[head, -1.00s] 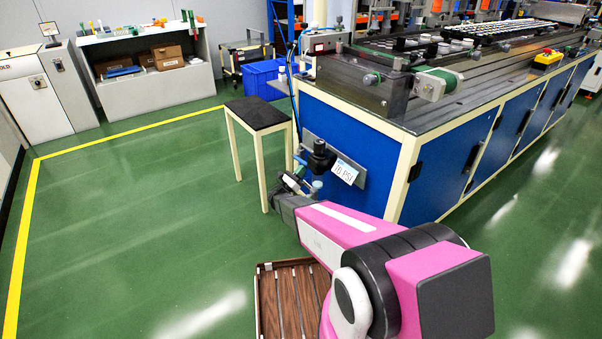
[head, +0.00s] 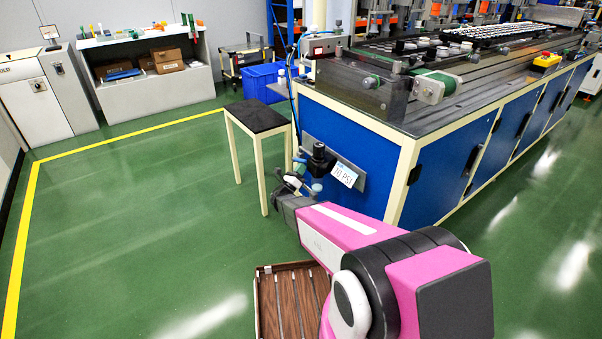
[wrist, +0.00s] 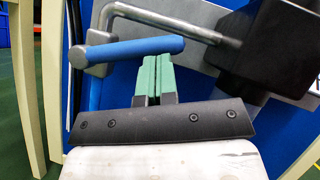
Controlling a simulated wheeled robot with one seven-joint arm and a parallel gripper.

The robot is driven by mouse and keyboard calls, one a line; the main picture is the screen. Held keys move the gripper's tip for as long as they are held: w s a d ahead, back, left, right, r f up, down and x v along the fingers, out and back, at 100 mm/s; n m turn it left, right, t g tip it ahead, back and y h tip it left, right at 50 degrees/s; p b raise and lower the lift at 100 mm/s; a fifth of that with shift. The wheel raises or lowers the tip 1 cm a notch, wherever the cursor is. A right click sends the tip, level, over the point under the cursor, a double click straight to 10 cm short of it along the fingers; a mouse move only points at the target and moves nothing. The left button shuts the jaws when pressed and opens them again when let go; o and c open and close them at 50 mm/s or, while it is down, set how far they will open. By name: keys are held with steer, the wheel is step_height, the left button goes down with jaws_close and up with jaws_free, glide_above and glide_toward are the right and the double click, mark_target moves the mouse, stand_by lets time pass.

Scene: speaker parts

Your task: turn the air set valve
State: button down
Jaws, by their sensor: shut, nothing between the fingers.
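The air set valve shows in the wrist view as a blue lever handle (wrist: 148,48) on a grey metal fitting (wrist: 88,56). It lies almost level, its right end slightly higher. A bent metal pipe (wrist: 160,17) runs above it to a black block (wrist: 270,50). My gripper (wrist: 153,62) is shut and empty, with its green fingers together just under the handle; I cannot tell whether they touch it. In the head view the black air set unit (head: 319,158) is on the blue cabinet's end, and my gripper (head: 296,180) is beside it, small and partly hidden by my wrist.
The blue machine cabinet (head: 440,180) stands right of the gripper. A white pressure label (head: 345,174) hangs by the air set. A black-topped stool (head: 257,116) stands close on the left. A wooden slatted crate (head: 292,300) is on the floor below. Green floor is clear at left.

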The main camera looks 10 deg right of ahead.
steer(key=w+a+r+n+y, duration=0.2)
steer(key=w+r+n+y, duration=0.3)
steer(key=n, duration=0.8)
steer(key=shift+a+r+y, duration=0.25)
steer(key=shift+r+y, duration=1.05)
steer(key=shift+w, duration=0.2)
